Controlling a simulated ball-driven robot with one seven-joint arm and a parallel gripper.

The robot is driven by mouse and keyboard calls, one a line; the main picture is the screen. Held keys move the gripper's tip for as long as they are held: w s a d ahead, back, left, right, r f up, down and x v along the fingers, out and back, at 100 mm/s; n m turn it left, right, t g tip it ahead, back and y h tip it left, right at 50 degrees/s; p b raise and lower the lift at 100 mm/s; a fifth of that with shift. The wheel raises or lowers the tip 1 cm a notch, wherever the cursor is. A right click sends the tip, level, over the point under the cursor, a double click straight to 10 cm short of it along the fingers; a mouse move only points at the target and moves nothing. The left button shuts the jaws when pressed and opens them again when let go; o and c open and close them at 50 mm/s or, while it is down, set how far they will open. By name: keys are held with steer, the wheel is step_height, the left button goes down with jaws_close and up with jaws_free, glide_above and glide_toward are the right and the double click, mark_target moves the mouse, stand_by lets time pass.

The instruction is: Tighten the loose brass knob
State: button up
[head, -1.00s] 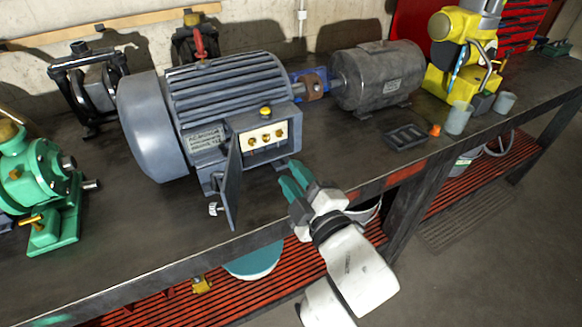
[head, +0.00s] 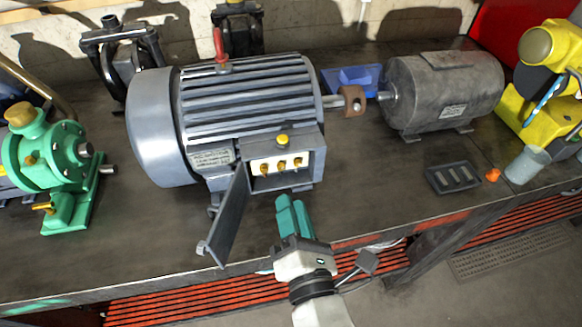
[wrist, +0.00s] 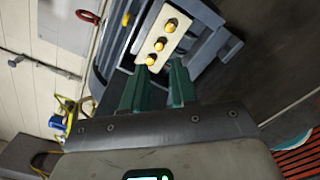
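Three brass knobs (head: 282,163) sit in a row on a cream panel inside the open terminal box (head: 309,172) of the big grey motor (head: 250,95). They also show in the wrist view (wrist: 160,44). I cannot tell which knob is loose. Another brass-coloured knob (head: 282,140) is on top of the box. My gripper (head: 288,204) has green fingers and is in front of and below the box, apart from the knobs. In the wrist view its fingers (wrist: 156,72) are parted with nothing between them, and the lowest knob appears just beyond the gap.
The box door (head: 228,220) hangs open just left of my gripper. A green pump (head: 55,165) stands at the left. A dark motor (head: 445,92), a small tray (head: 454,177) and a grey cup (head: 526,164) are at the right.

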mark_target(281, 169)
steer(key=p+x, duration=0.1)
steer(key=x, duration=0.6)
steer(key=shift+w+a, duration=0.15)
steer(key=shift+w, duration=0.15)
jaws_close()
